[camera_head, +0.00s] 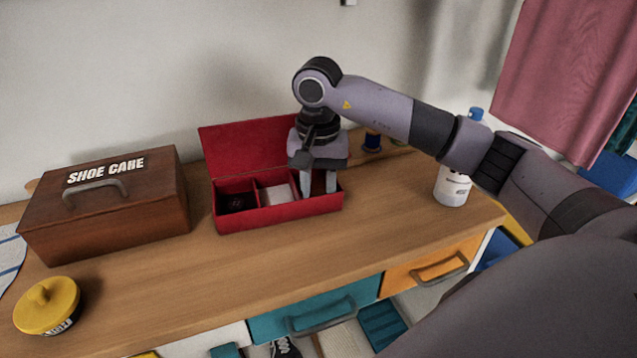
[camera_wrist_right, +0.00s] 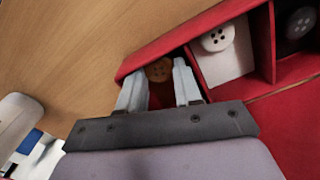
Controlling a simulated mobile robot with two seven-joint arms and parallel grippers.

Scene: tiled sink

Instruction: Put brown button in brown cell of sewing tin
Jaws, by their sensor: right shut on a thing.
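The red sewing tin (camera_head: 280,217) stands open on the wooden top, its lid (camera_head: 247,147) raised at the back. It has three cells in a row. The left cell holds a black button (camera_head: 236,203), and the white middle cell (camera_head: 277,194) holds a white button (camera_wrist_right: 217,39). My right gripper (camera_head: 319,192) points down into the right-hand cell. In the right wrist view the brown button (camera_wrist_right: 158,70) is between its fingers, low inside that cell. Whether the button touches the cell floor is unclear. My left gripper is out of view.
A brown shoe care box (camera_head: 105,209) stands left of the tin, with a yellow-lidded pot (camera_head: 47,308) at the front left. A white jar (camera_head: 452,187) and thread spools (camera_head: 372,142) stand to the right. The wooden top before the tin is clear.

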